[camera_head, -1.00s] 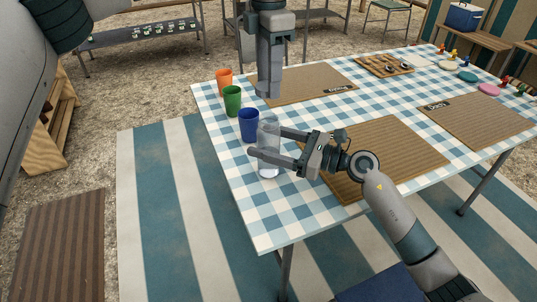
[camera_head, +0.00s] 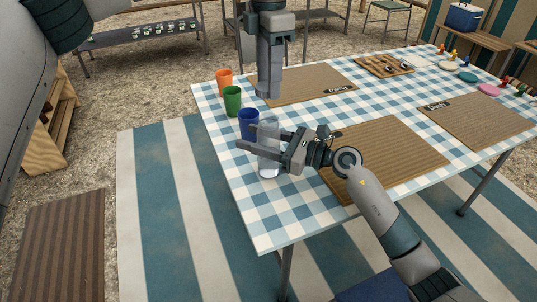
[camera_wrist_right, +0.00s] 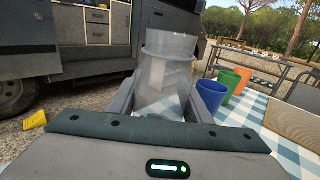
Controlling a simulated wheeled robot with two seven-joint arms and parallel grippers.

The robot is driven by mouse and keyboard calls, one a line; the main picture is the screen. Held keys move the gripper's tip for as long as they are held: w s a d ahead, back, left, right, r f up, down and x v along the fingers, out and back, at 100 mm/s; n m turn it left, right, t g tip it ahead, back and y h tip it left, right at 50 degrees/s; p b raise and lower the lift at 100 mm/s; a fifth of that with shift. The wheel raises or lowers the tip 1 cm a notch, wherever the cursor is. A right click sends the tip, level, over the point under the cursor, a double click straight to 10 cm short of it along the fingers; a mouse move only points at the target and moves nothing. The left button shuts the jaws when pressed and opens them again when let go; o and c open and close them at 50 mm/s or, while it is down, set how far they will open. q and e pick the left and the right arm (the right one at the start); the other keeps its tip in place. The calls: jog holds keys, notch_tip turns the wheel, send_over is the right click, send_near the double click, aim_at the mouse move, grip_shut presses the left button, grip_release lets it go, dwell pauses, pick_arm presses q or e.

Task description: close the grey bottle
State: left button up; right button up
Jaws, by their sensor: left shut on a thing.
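The clear greyish bottle (camera_head: 268,164) stands upright near the table's left edge, in front of the blue cup. It has no cap on that I can make out. My right gripper (camera_head: 246,136) is level, with one finger on each side of the bottle and its tips reaching past it. The right wrist view shows the bottle (camera_wrist_right: 166,75) between the open fingers, its wide neck above them. My left gripper (camera_head: 268,93) points down, above and behind the bottle. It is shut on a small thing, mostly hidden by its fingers.
The blue cup (camera_head: 249,124) stands close behind the bottle, with the green cup (camera_head: 232,101) and the orange cup (camera_head: 224,81) farther back. A brown placemat (camera_head: 390,150) lies to the right. The checked table (camera_head: 275,225) is clear in front of the bottle.

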pick_arm(q)
jog(key=shift+w+d+f, duration=0.1)
jog(key=shift+d+f, duration=0.05)
jog(key=shift+f, duration=2.35)
jog(key=shift+f, duration=0.15)
jog(key=shift+f, duration=0.75)
jog(key=shift+f, duration=0.55)
